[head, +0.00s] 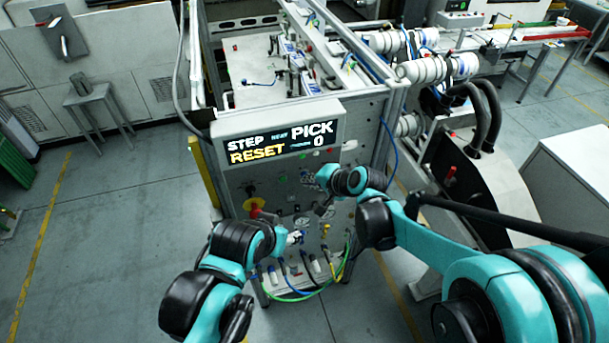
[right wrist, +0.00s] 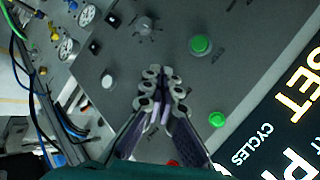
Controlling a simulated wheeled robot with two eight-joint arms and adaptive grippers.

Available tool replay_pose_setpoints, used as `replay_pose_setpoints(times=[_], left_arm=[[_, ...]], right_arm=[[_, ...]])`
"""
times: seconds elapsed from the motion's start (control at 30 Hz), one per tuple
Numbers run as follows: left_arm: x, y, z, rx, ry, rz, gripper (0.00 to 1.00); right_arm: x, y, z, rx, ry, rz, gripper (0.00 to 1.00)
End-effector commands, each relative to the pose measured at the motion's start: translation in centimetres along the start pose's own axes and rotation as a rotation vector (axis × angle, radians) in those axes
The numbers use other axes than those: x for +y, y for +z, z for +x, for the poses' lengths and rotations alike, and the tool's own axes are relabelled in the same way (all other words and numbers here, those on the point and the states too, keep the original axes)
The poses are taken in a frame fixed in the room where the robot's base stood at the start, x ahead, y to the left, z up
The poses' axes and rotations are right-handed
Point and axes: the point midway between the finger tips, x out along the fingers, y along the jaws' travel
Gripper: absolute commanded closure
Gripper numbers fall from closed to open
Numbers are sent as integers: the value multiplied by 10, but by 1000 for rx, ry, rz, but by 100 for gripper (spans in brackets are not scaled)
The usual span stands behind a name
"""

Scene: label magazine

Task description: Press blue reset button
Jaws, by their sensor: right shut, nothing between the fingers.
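The control panel (head: 275,185) stands upright on the front of the machine, below a display (head: 278,140) reading STEP, RESET, PICK and 0. I cannot make out a blue button in either view. My right gripper (head: 322,209) is in front of the panel; in the right wrist view its fingers (right wrist: 163,78) are shut and empty. Near them the panel shows a green button (right wrist: 201,45), a second green button (right wrist: 217,119), a white button (right wrist: 107,81) and a grey knob (right wrist: 144,25). Whether the fingertips touch the panel is unclear. My left gripper (head: 294,238) is low before the panel, too small to read.
A red and yellow emergency stop (head: 254,206) sits on the panel's left side. Cables and hoses (head: 318,280) hang along its lower edge. Gauges (right wrist: 68,48) show in the right wrist view. Open floor (head: 105,225) lies to the left.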

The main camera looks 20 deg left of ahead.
Motion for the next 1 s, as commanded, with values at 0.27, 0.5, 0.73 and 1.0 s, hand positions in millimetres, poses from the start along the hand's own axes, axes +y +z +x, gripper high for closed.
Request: replay_pose_setpoints(times=[0.27,0.5,0.73,1.0], left_arm=[[0,0,0,0,0,0,50],[0,1,1,0,0,0,50],[0,1,2,0,0,0,50],[0,2,2,0,0,0,50]], right_arm=[[0,0,1,0,0,0,100],[-2,-2,3,0,0,0,100],[-3,-3,5,0,0,0,100],[-4,-4,6,0,0,0,100]])
